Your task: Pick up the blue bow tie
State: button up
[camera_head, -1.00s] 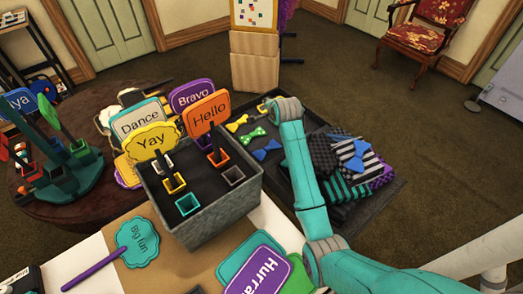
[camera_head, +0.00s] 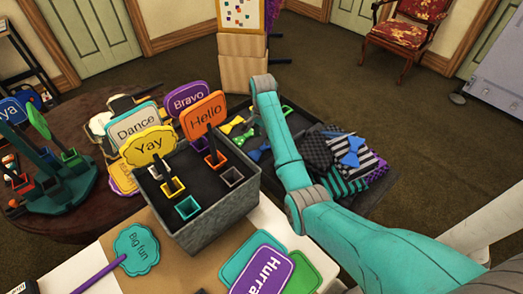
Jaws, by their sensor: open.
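A blue bow tie (camera_head: 256,153) lies in the dark tray (camera_head: 352,207), just left of my arm, which may cover part of it. A second, brighter blue bow tie (camera_head: 350,153) lies on folded checked and striped cloths (camera_head: 327,160) at the tray's right. A yellow bow tie (camera_head: 232,125) and a green bow tie (camera_head: 244,138) lie left of my arm. My teal arm reaches over the tray from the lower right, with its wrist end above the tray's far side. My gripper is hidden behind the arm, so I cannot see its fingers.
A grey box (camera_head: 215,215) holding word signs stands left of the tray, close to my arm. Loose signs (camera_head: 262,266) lie on the near table. A round dark table (camera_head: 50,228) with a teal stand is at left.

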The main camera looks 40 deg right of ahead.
aim_at(262, 148)
jog(key=shift+a+f, duration=0.15)
jog(key=shift+f, duration=2.9)
jog(key=c, duration=1)
